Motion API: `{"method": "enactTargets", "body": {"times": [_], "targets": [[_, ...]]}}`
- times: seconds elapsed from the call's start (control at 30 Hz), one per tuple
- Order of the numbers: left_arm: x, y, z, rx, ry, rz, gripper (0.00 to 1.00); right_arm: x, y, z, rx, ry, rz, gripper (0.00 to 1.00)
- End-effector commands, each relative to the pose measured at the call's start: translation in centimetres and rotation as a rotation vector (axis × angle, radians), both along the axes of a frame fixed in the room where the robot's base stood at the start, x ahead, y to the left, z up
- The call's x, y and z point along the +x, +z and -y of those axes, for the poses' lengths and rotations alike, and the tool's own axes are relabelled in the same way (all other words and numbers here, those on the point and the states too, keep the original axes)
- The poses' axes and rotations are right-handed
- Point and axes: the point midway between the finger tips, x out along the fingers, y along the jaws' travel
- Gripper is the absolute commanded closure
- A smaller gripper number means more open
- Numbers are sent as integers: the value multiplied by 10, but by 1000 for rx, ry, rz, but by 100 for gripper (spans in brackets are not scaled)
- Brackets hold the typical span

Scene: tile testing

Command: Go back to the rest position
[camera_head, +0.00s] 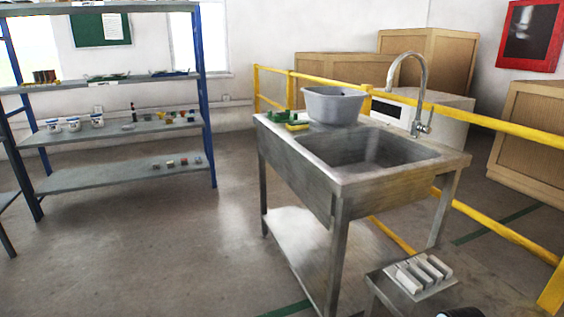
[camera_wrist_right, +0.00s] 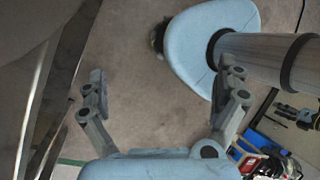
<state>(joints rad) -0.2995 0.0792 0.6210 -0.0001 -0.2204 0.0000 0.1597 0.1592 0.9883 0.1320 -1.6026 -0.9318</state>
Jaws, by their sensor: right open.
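My right gripper (camera_wrist_right: 164,78) shows in the right wrist view with its two fingers spread wide apart. It is open, with nothing between the fingers but bare floor. Behind the fingers are a light blue rounded base and a grey column, which look like my own body. In the head view only a small dark piece, perhaps of my arm, shows at the bottom edge near the right. My left gripper is in neither view.
A steel sink table (camera_head: 315,182) with a grey basin (camera_head: 334,106) and a tap (camera_head: 420,88) stands right of centre. A small stand with whitish blocks (camera_head: 420,272) is in front. Shelves (camera_head: 120,178) stand left. Yellow rails (camera_head: 500,125) run behind the sink. Floor between is clear.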

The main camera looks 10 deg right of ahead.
Motion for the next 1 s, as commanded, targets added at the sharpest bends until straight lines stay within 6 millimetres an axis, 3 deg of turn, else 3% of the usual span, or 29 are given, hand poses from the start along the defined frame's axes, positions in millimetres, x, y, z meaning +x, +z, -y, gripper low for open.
{"method": "enactTargets", "body": {"times": [0.03,0.2,0.33,0.4,0.47,0.7,1.0], "targets": [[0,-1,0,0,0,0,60,-39,-27,-2,-22,-31,-20,0],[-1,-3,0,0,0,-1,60,-163,-103,-10,-122,-171,-3,0],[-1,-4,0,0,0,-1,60,-264,-147,-17,-207,-322,75,0],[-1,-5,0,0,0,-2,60,-299,-163,-20,-244,-425,162,0],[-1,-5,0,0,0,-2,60,-304,-172,-22,-257,-510,254,0],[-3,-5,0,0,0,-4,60,-257,-180,-21,-230,-754,531,0],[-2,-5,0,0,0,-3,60,-253,-179,-21,-227,-782,547,0]]}}
